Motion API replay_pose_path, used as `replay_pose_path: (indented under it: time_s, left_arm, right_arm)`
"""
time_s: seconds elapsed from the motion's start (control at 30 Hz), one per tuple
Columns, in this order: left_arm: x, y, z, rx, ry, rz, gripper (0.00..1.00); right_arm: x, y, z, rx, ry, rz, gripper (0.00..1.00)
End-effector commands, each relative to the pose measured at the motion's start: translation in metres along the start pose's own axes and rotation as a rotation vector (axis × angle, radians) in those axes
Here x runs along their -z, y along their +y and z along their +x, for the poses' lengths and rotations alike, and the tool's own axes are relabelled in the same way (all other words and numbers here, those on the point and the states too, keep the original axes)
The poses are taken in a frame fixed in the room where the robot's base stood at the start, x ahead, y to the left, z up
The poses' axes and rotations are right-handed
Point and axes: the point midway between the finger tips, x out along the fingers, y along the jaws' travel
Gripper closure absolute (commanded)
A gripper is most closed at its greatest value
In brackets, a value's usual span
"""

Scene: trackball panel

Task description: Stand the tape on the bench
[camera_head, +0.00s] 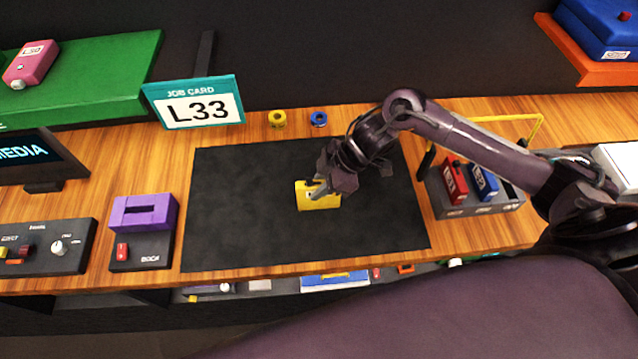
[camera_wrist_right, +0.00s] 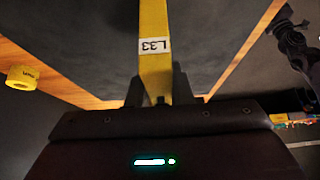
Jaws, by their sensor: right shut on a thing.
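The tape is a yellow cassette (camera_head: 316,199) over the black mat (camera_head: 235,215). Its narrow edge (camera_wrist_right: 155,75) with a white L33 label shows in the wrist view. My right gripper (camera_head: 317,189) is shut on it from above and hides part of its top. The tape looks upright on its long side, but I cannot tell whether its lower edge touches the mat. A dark jointed part (camera_wrist_right: 290,45) at the right of the wrist view looks like my left arm's end; its fingers are not clear.
A job card (camera_head: 196,103) reading L33 stands at the back. Yellow and blue rolls (camera_head: 319,118) lie behind the mat. A purple slotted device (camera_head: 143,211) is left of it. A tray (camera_head: 468,205) with red and blue cassettes is right. The mat around the tape is clear.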

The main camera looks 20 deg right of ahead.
Motion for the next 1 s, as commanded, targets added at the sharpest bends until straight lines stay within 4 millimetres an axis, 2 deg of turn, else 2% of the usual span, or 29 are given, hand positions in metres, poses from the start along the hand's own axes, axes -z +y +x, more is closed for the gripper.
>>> replay_pose_path:
  time_s: [0.1, 0.13, 0.27, 0.53, 0.67, 0.77, 1.0]
  left_arm:
    - [0.000, -0.001, 0.002, 0.001, 0.000, 0.000, 0.64]
    - [0.000, -0.001, 0.001, 0.001, 0.000, 0.000, 0.64]
    - [-0.001, -0.001, 0.001, 0.001, 0.000, 0.001, 0.64]
    - [-0.002, -0.001, 0.001, 0.002, -0.002, 0.000, 0.64]
    - [-0.003, -0.001, 0.003, 0.002, -0.004, 0.000, 0.64]
    - [-0.004, -0.001, 0.008, 0.002, -0.005, 0.000, 0.64]
    - [-0.006, -0.001, 0.025, 0.002, -0.006, -0.001, 0.64]
  right_arm:
    - [-0.001, 0.000, 0.002, 0.000, 0.001, 0.000, 1.00]
    - [-0.001, 0.000, 0.002, 0.000, 0.000, 0.000, 0.77]
    - [-0.001, 0.000, 0.002, 0.000, 0.000, 0.000, 0.60]
    - [-0.001, 0.000, 0.001, 0.000, 0.000, 0.000, 0.59]
    - [0.000, 0.001, -0.005, -0.002, 0.000, -0.002, 0.59]
    - [-0.001, 0.001, -0.020, -0.004, 0.000, -0.004, 0.59]
    - [-0.002, 0.001, -0.071, -0.005, -0.003, -0.004, 0.59]
